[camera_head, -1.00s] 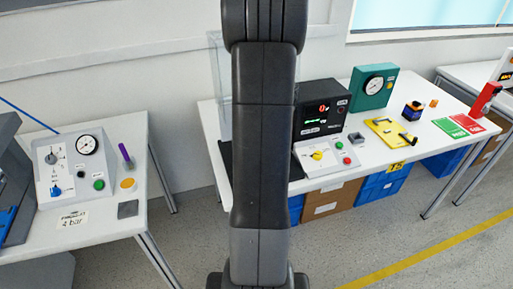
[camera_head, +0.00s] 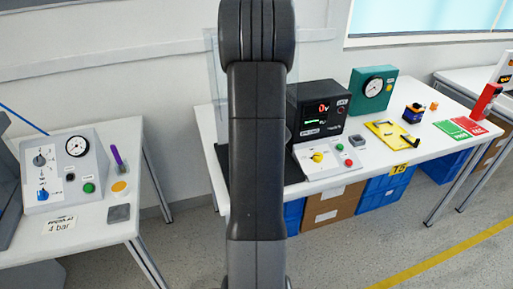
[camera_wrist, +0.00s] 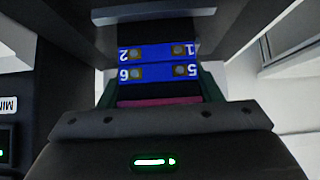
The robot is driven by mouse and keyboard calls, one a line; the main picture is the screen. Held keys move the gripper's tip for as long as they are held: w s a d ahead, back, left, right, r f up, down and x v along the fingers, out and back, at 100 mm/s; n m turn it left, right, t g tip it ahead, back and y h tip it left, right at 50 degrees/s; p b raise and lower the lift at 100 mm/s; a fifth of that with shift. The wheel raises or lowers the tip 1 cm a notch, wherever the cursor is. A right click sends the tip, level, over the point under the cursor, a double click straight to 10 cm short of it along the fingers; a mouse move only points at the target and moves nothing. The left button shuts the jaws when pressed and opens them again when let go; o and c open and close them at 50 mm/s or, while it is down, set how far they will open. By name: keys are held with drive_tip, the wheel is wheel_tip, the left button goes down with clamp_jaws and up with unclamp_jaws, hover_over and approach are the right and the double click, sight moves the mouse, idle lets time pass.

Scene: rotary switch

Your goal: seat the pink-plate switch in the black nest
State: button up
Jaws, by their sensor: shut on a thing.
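In the wrist view, my gripper (camera_wrist: 157,88) is shut on the switch (camera_wrist: 157,73). Its blue terminal strips carry the numbers 1, 2, 5 and 6, upside down in this view. A thin pink edge, the pink plate (camera_wrist: 150,103), shows just below the blue strips. Dark green sides flank the switch. My arm covers the middle of the head view, and the gripper and held switch are out of sight there. I cannot make out the black nest for certain, nor whether the switch touches it.
A black display box (camera_head: 317,115) and a grey control panel (camera_head: 322,158) with a yellow knob stand right of my arm. A teal gauge box (camera_head: 373,90), yellow plate (camera_head: 391,135) and small blue block (camera_head: 413,113) are further right. Another panel (camera_head: 62,170) stands on the left table.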

drive_tip(key=shift+f, duration=0.1)
drive_tip(key=o, duration=1.1)
drive_tip(key=shift+s+r, duration=0.15)
drive_tip(key=shift+r, duration=0.25)
drive_tip(key=p+v, duration=0.4)
drive_tip(key=v, duration=0.7)
drive_tip(key=shift+s+p, duration=0.2)
drive_tip(key=shift+p, duration=0.15)
drive_tip(key=shift+d, duration=0.1)
drive_tip(key=b+x, duration=0.5)
drive_tip(key=x, duration=0.8)
drive_tip(key=shift+s+f, duration=0.15)
drive_tip(key=shift+s, duration=0.05)
wheel_tip(320, 180, up, 4)
drive_tip(key=shift+s+d+p, duration=0.1)
drive_tip(key=shift+p, duration=0.95)
